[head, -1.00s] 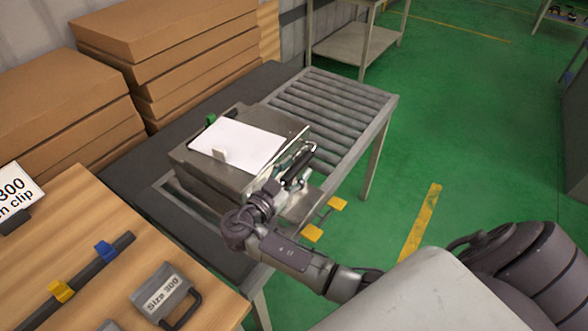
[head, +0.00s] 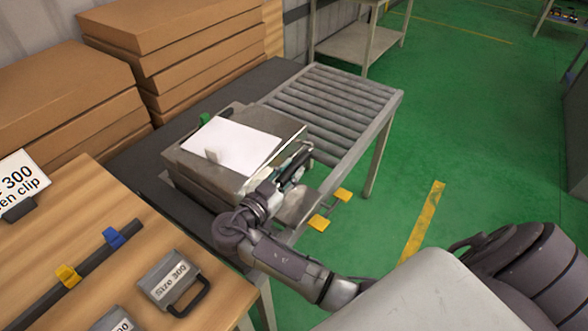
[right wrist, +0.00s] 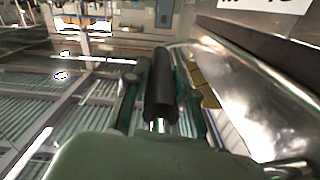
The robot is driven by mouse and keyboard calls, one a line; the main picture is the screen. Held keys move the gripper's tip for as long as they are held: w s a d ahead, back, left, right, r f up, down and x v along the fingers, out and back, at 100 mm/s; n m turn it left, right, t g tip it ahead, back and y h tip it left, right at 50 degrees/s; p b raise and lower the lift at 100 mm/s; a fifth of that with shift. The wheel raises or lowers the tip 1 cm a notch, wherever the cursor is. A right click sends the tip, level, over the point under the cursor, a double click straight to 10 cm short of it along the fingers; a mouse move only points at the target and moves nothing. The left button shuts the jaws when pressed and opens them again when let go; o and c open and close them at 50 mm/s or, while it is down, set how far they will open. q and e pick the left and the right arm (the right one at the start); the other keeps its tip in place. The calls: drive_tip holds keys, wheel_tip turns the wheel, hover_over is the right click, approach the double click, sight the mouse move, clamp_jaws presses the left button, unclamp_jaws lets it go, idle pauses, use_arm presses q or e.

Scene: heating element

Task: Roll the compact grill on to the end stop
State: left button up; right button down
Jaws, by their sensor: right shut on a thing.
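The compact grill (head: 205,185) is a boxy metal unit on the roller conveyor (head: 345,105), at its near left part in the head view. A white sheet (head: 235,146) lies on its lid. My right gripper (head: 292,172) is at the grill's right side, shut on its dark bar handle; the handle (right wrist: 161,88) lies between the fingers in the right wrist view. The grill's shiny side (right wrist: 255,95) is close by on the right there. My left gripper is not in view. I cannot clearly make out the end stop.
Two yellow tabs (head: 319,223) (head: 343,195) stick out from the conveyor's right side. Stacked cardboard boxes (head: 180,50) stand behind. Rollers beyond the grill are bare. Green floor is open at right.

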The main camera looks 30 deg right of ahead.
drive_tip(key=shift+d, duration=0.15)
drive_tip(key=c, duration=1.2)
unclamp_jaws()
drive_tip(key=shift+d, duration=0.1)
drive_tip(key=shift+o, duration=1.3)
drive_tip(key=shift+w, duration=0.1)
drive_tip(key=shift+s+a, duration=0.2)
drive_tip(key=shift+a, duration=0.25)
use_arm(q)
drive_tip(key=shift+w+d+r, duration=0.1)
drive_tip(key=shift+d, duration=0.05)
use_arm(e)
drive_tip(key=v, duration=1.1)
drive_tip(key=shift+f, duration=0.1)
